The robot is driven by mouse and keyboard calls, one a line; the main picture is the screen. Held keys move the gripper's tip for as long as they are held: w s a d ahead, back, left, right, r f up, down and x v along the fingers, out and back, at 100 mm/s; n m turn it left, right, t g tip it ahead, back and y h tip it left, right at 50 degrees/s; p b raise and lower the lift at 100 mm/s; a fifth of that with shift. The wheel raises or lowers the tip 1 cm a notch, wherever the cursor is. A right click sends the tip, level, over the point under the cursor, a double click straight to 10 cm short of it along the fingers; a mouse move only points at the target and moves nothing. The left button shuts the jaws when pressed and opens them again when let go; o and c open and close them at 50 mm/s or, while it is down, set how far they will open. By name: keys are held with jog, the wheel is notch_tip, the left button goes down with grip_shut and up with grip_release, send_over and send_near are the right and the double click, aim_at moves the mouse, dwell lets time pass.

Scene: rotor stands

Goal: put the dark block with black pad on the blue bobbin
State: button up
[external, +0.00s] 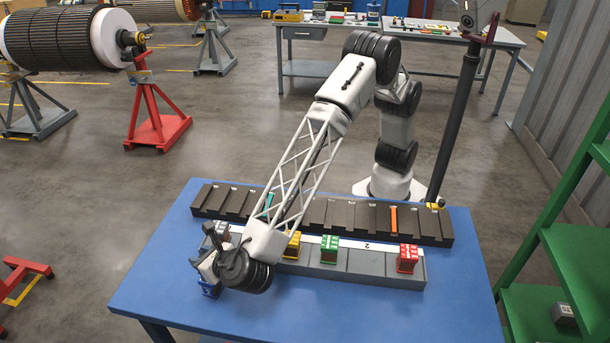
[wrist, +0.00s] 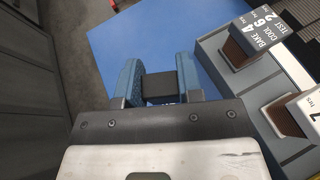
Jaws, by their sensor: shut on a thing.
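My gripper (wrist: 160,85) is shut on a dark block (wrist: 158,88), held between its two blue-padded fingers in the wrist view. The block's black pad cannot be told apart there. In the external view my gripper (external: 206,268) is over the left end of the table, and the block is not clearly visible. A small dark blue piece with white marks (external: 210,289), seemingly the blue bobbin, shows directly below the gripper. I cannot tell whether the block touches it. In the wrist view the fingers and block hide most of what is beneath.
Yellow (external: 292,245), green (external: 329,250) and red (external: 407,258) bobbins stand along a grey tray (external: 372,270). A dark slotted rack (external: 345,218) lies behind it. A labelled block (wrist: 250,40) stands right of my gripper. The blue table (external: 330,310) is clear in front.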

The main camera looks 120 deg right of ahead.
jog(key=shift+f, duration=1.75)
jog(key=shift+f, duration=0.15)
jog(key=o, duration=0.9)
jog(key=shift+r, duration=0.2)
jog(key=v, duration=1.2)
jog(key=shift+s+f, duration=0.1)
